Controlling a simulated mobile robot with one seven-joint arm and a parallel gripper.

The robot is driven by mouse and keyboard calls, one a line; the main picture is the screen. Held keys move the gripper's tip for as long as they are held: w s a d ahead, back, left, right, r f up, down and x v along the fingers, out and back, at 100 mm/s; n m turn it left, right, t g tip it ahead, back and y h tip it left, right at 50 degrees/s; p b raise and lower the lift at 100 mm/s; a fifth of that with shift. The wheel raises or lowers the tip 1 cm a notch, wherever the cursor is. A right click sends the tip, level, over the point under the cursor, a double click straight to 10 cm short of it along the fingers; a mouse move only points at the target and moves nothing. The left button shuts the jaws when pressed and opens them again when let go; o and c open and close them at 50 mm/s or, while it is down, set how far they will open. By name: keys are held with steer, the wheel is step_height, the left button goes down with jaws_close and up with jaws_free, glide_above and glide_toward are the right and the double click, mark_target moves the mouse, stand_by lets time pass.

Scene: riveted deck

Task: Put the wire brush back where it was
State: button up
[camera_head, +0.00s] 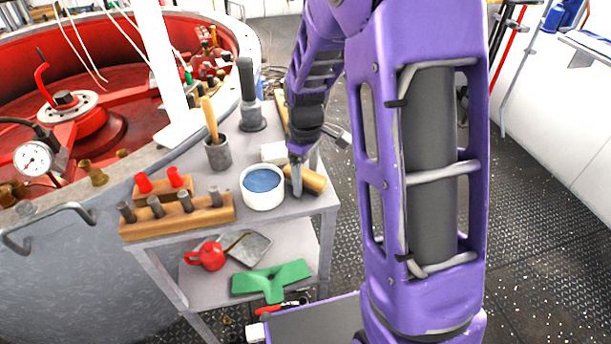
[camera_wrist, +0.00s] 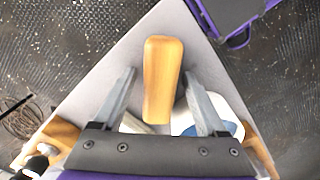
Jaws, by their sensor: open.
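A wooden block-like piece with rounded ends (camera_head: 313,180) lies at the right front corner of the grey cart's top (camera_head: 240,234). It looks like the wire brush, but I see no bristles. In the wrist view the wooden piece (camera_wrist: 162,75) lies between my two fingers, with a gap on each side. My gripper (camera_head: 297,188) is open and points down over it; it also shows in the wrist view (camera_wrist: 160,88). A finger hides part of the piece in the head view.
A white bowl with blue contents (camera_head: 263,187) stands close left of my gripper. A wooden rack with pegs (camera_head: 178,215), a grey pot with a wooden handle (camera_head: 217,152) and a dark-handled tool (camera_head: 249,95) stand further left and behind. A red mug (camera_head: 208,256) sits on the lower shelf.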

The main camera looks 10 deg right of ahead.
mark_target(306, 172)
step_height(306, 172, up, 12)
steer(key=p, duration=0.2)
steer(key=shift+r, duration=0.15)
stand_by(0.4)
